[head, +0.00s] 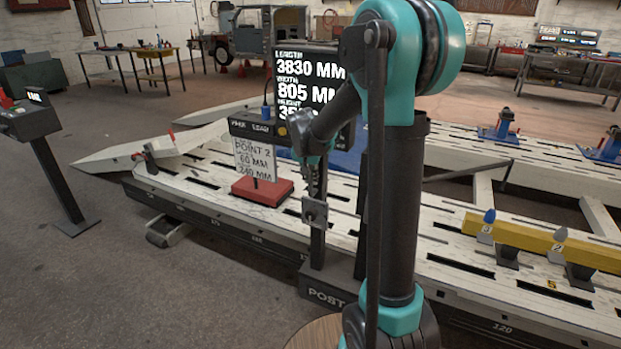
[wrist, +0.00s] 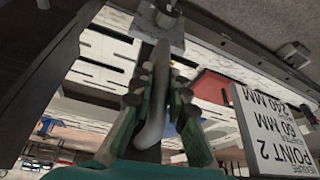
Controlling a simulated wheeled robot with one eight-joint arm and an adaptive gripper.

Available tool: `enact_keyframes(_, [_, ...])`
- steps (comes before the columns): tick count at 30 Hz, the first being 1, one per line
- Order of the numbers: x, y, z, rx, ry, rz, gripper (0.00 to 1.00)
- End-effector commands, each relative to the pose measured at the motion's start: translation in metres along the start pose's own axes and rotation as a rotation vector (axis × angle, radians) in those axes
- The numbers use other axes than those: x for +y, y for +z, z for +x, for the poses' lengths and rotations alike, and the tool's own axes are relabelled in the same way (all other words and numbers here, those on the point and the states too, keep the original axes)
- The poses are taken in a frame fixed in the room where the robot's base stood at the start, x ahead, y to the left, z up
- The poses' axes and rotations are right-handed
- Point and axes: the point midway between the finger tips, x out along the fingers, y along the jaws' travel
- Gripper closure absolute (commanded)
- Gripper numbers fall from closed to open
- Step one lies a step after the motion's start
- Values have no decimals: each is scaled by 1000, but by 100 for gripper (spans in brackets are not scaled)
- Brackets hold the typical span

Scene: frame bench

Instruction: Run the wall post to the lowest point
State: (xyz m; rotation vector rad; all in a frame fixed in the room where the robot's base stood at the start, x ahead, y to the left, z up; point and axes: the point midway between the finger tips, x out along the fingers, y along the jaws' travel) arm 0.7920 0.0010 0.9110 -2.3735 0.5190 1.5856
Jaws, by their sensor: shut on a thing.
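The dark upright post (head: 318,245) stands on a block marked "POST" (head: 327,298) at the near edge of the white slotted bench. A metal slider block (head: 315,211) sits partway up it; the block also shows at the top of the wrist view (wrist: 158,28). My gripper (head: 313,185) is just above the block, beside the post. In the wrist view its fingers (wrist: 157,95) are closed around a smooth grey rounded handle (wrist: 151,128).
A card reading "POINT 2, 60 MM, 240 MM" (head: 255,160) stands on a red base (head: 262,191) left of the post. A display (head: 305,75) behind shows 3830 MM length and 805 MM width; the height is partly hidden. A yellow beam (head: 545,243) lies right.

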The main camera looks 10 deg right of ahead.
Motion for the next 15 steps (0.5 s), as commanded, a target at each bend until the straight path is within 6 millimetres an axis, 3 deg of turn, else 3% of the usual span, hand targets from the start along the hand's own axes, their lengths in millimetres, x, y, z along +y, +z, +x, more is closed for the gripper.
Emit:
enact_keyframes(8, [11, 2, -1, 0, 3, 1, 100])
enact_keyframes(15, [45, 8, -3, -2, 6, 4, 100])
